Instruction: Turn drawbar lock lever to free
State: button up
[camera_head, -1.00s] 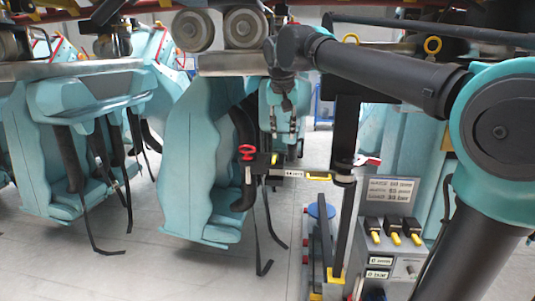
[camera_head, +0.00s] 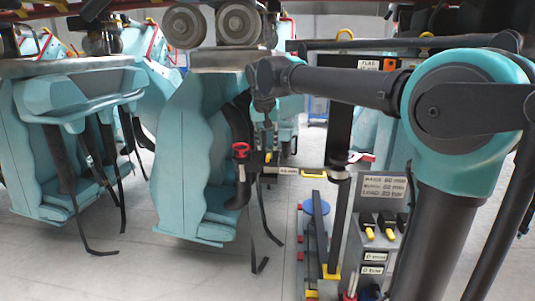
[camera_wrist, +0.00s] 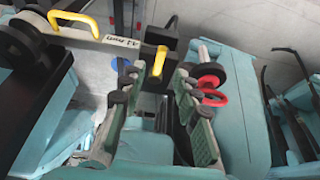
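The drawbar (camera_head: 287,171) is a pale bar with a printed label, held at a dark post beside the teal coaster car. It also shows at the upper left of the wrist view (camera_wrist: 100,38). A yellow handle (camera_wrist: 74,22) stands on it. A smaller yellow-topped piece (camera_wrist: 160,60) shows at its end, by my fingertips. A red ring-shaped handle (camera_wrist: 212,97) lies right of my fingers; it also shows in the head view (camera_head: 240,150). I cannot tell which is the lock lever. My gripper (camera_wrist: 164,78) is open, its fingers pointing towards the drawbar's end; contact is unclear.
The teal car (camera_head: 195,160) hangs left of the drawbar, with dark straps (camera_head: 262,225) dangling. A control panel (camera_head: 380,215) with yellow-tipped switches stands to the right. A blue round-topped stand (camera_head: 316,207) is below the drawbar. Grey floor lies open at the lower left.

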aim_at(268, 157)
jog(key=shift+x, duration=2.45)
grip_shut()
